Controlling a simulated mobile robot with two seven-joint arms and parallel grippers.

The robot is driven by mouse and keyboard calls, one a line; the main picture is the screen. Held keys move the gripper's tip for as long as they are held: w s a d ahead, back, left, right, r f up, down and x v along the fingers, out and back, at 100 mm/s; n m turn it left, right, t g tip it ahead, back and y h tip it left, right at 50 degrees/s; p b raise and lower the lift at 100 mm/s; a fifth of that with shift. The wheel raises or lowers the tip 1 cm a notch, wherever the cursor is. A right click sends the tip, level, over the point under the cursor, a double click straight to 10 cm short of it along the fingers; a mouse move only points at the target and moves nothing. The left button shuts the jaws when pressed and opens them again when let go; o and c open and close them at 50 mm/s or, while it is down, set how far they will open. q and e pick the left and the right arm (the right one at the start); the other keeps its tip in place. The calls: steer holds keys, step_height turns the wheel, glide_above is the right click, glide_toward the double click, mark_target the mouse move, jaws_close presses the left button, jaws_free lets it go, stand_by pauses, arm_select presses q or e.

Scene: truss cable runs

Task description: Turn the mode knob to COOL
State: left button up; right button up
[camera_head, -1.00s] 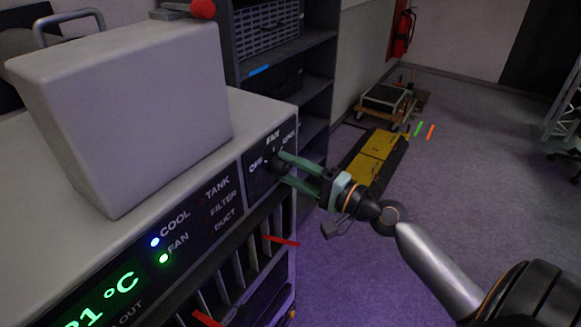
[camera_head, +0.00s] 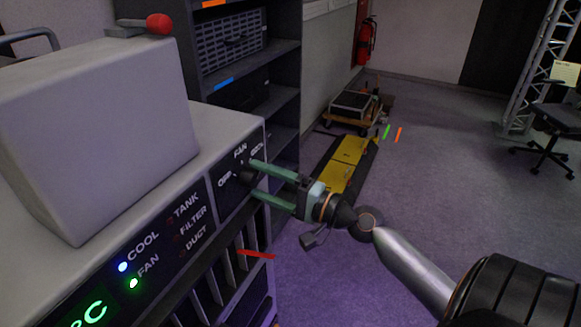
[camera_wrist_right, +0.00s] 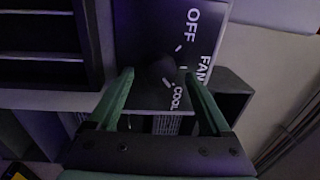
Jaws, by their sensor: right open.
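The mode knob (camera_head: 247,176) is a small dark knob on the black panel of the grey unit, with OFF, FAN and COOL marks around it. It also shows in the right wrist view (camera_wrist_right: 165,72), dark against dark; I cannot tell which mark it points to. My right gripper (camera_head: 256,178) has green fingers spread open, one above and one below the knob in the head view. In the right wrist view the open fingertips (camera_wrist_right: 159,75) stand on either side of the knob with gaps. A blue light by COOL (camera_head: 123,267) and a green light by FAN (camera_head: 133,283) are lit. My left gripper is out of view.
A large pale box (camera_head: 95,140) stands on top of the unit. A red strip (camera_head: 256,254) sticks out from the slotted front below the panel. Dark shelves (camera_head: 285,48) stand behind.

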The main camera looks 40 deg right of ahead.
steer(key=b+v, duration=0.4)
steer(key=v, duration=0.7)
steer(key=shift+s+b, duration=0.3)
steer(key=shift+b, duration=0.05)
steer(key=shift+d, duration=0.1)
steer(key=a+f+n+g+h+p, duration=0.1)
steer(key=a+f+n+g+h, duration=0.15)
steer(key=f, duration=0.85)
steer(key=a+f+n+g+h+p, duration=0.2)
steer(key=f+n+g, duration=0.1)
steer(key=f, duration=0.8)
steer(key=s+a+f+n+g, duration=0.1)
steer(key=s+a+f+n, duration=0.2)
steer(key=a+f+n, duration=0.2)
steer(key=s+a+f+n+g+p, duration=0.1)
steer(key=s+a+f+n, duration=0.3)
steer(key=a, duration=0.4)
step_height(320, 180, down, 2)
steer(key=shift+s+a+f+n+g, duration=0.2)
steer(key=shift+s+n+g, duration=0.15)
steer(key=shift+n, duration=0.2)
